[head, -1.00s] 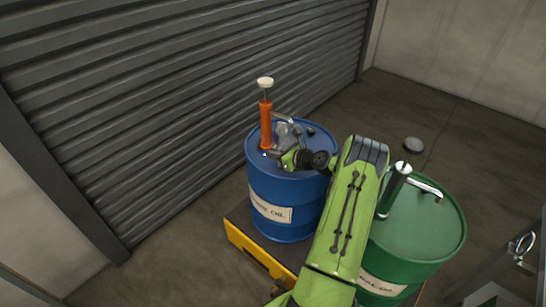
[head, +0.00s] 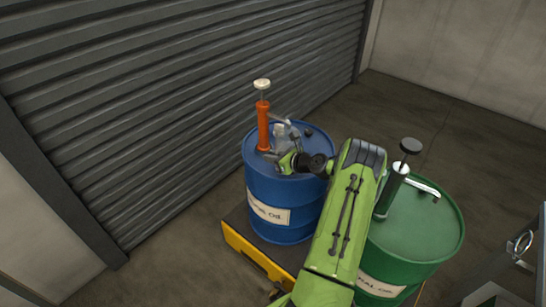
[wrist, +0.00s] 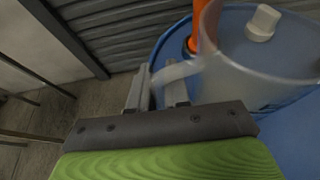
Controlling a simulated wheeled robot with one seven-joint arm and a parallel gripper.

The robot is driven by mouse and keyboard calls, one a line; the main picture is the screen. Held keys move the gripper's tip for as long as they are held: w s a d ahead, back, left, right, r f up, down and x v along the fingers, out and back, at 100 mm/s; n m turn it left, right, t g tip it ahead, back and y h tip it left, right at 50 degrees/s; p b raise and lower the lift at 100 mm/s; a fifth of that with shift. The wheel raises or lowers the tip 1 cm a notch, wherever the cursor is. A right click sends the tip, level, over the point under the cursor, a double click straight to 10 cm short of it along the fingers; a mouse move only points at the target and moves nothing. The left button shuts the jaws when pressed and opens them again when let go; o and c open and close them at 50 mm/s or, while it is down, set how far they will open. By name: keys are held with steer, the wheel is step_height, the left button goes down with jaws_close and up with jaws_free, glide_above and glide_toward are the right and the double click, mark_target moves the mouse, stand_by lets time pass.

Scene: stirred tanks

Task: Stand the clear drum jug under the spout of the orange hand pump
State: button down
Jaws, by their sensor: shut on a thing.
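The orange hand pump (head: 263,128) stands upright on the blue drum (head: 262,185), with a pale knob on top. Its grey spout (head: 279,118) reaches right, near the top of the jug. The clear drum jug (head: 283,138) is upright over the drum top, right of the pump. I cannot tell whether its base touches the lid or whether its mouth is exactly under the spout. My gripper (head: 287,158) is on the jug's near side. In the wrist view my gripper (wrist: 156,92) is shut on the handle of the jug (wrist: 240,78), whose wall fills the upper right.
A green drum (head: 425,228) with a dark green pump (head: 392,190) stands to the right of my arm. Both drums stand on a yellow-edged pallet (head: 255,257). A grey roller shutter (head: 170,90) is behind. A white cap (wrist: 263,22) sits on the blue drum.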

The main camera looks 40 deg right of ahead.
steer(key=shift+f, duration=0.15)
steer(key=c, duration=1)
jaws_free()
steer(key=p+v, duration=0.3)
steer(key=v, duration=1.2)
steer(key=shift+s+r, duration=0.25)
steer(key=shift+s, duration=0.1)
